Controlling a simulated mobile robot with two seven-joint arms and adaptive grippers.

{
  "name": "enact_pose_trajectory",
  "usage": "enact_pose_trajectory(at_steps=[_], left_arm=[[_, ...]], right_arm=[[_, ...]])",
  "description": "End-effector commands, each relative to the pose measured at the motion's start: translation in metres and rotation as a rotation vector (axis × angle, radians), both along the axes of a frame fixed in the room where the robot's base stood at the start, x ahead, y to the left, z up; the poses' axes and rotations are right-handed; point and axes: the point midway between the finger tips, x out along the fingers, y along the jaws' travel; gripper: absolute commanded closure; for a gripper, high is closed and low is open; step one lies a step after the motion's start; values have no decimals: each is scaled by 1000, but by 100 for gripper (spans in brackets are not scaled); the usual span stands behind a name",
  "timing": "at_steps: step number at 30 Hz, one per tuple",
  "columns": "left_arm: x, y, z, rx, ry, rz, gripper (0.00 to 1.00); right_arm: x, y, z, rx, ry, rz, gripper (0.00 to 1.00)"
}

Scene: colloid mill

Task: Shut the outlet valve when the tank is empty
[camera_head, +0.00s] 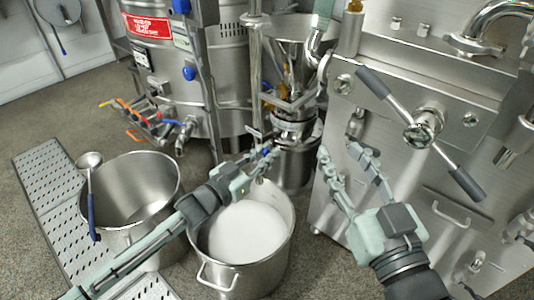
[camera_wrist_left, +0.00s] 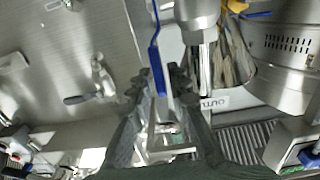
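The outlet valve's blue lever (camera_wrist_left: 156,66) shows in the left wrist view beside a metal spout (camera_wrist_left: 205,65) and a label reading partly "OUTL" (camera_wrist_left: 213,103). My left gripper (camera_wrist_left: 158,85) has its fingers apart, with the lever's end between them; I cannot tell whether they touch it. In the head view the left gripper (camera_head: 262,160) is at the valve, above a pot of white liquid (camera_head: 284,247), and hides most of the valve. My right gripper (camera_head: 348,168) is open and empty in front of the steel cabinet. I cannot tell whether the tank is empty.
An empty-looking steel pot (camera_head: 165,168) with a ladle (camera_head: 89,178) on its rim stands on a perforated platform (camera_head: 38,165). A steel vessel with several coloured-handled valves (camera_head: 155,118) stands behind. The steel cabinet (camera_head: 420,180) with a crossbar handle (camera_head: 465,181) fills the right.

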Motion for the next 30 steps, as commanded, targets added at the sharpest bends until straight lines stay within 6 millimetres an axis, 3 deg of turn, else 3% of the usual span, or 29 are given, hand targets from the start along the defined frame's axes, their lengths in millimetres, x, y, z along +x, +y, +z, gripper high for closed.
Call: enact_pose_trajectory(at_steps=[9,14,30], left_arm=[[4,-2,0,1,0,1,83],[4,-2,0,1,-1,1,100],[3,-2,-1,-3,-4,0,100]], right_arm=[[-1,1,4,7,-15,2,60],[-1,1,4,7,-15,2,60],[-1,1,5,10,-25,2,60]])
